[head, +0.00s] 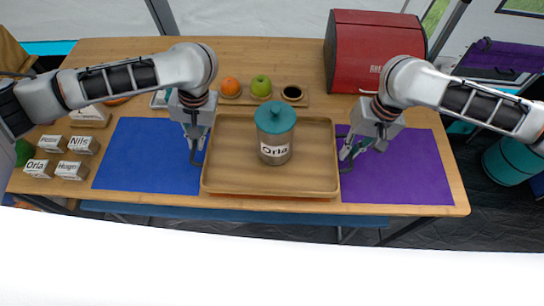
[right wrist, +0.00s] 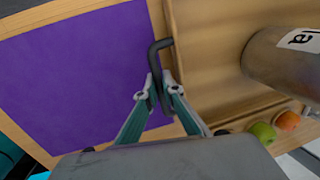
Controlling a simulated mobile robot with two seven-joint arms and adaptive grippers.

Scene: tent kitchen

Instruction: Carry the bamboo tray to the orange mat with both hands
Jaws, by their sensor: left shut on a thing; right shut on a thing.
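The bamboo tray (head: 225,184) is at the middle of the table, between a blue mat and a purple mat. A grey jar (head: 275,148) with a teal lid and an "Orla" label stands upright on it. A thin orange strip, seemingly the orange mat (head: 270,197), shows along the tray's front edge; the rest is hidden under the tray. My left gripper (head: 196,158) is shut on the tray's left handle. My right gripper (head: 347,160) is shut on the right dark handle, seen clearly in the right wrist view (right wrist: 157,88). I cannot tell whether the tray touches the mat.
The blue mat (head: 145,155) and purple mat (head: 400,170) lie empty either side. Behind the tray is a board (head: 310,98) with an orange, a green apple and a dark cup. A red bread box (head: 370,50) stands back right. Labelled blocks (head: 72,170) sit at left.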

